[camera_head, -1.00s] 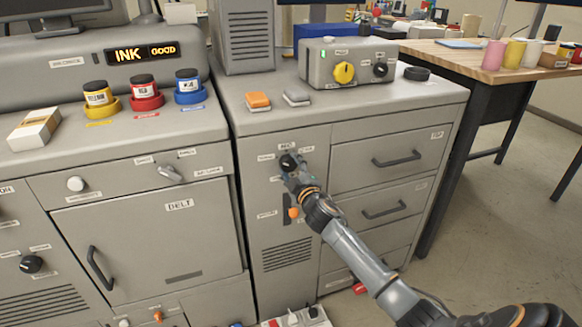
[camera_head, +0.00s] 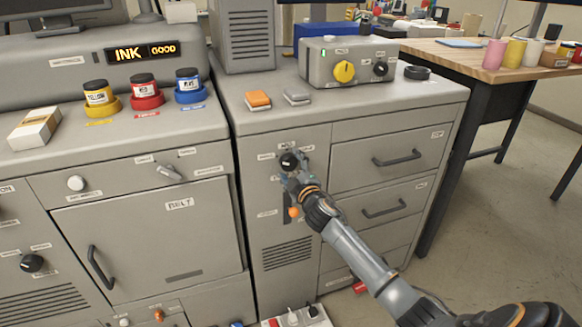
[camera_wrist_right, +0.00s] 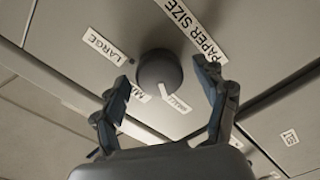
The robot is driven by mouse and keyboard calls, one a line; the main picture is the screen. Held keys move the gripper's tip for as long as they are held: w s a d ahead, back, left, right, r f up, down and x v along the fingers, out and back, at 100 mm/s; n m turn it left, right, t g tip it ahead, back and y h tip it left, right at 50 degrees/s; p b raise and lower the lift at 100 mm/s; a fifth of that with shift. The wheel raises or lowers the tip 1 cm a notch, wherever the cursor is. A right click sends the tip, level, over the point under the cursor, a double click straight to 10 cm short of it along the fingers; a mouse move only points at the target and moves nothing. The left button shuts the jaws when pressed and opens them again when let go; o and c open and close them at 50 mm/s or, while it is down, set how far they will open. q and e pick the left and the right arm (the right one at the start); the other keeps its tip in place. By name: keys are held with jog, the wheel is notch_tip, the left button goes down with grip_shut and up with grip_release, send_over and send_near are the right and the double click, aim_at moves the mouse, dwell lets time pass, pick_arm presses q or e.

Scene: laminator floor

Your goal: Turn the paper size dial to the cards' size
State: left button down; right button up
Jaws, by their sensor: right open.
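The paper size dial (camera_head: 288,161) is a round dark knob on the front of the grey cabinet. In the right wrist view the dial (camera_wrist_right: 160,70) sits below a PAPER SIZE label (camera_wrist_right: 190,28), with a LARGE label (camera_wrist_right: 105,47) to its left. Two more labels lie below it, partly covered, one starting with M and one apparently SMALL (camera_wrist_right: 180,103). A white mark shows on the dial's lower edge. My right gripper (camera_head: 292,180) is open, its fingers (camera_wrist_right: 165,85) on either side of the dial, with gaps visible. My left gripper is out of view. I cannot identify the cards.
Below the dial is an orange knob (camera_head: 293,212). Drawers with dark handles (camera_head: 397,158) are to the right. On the cabinet top stand a control box (camera_head: 320,69) with a yellow knob, and an orange pad (camera_head: 257,99). A BELT door (camera_head: 150,240) is to the left.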

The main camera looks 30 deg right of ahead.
jog(key=shift+s, duration=0.1)
jog(key=v, duration=1.1)
jog(key=shift+s+a, duration=0.2)
jog(key=shift+s, duration=0.2)
jog(key=shift+f, duration=0.1)
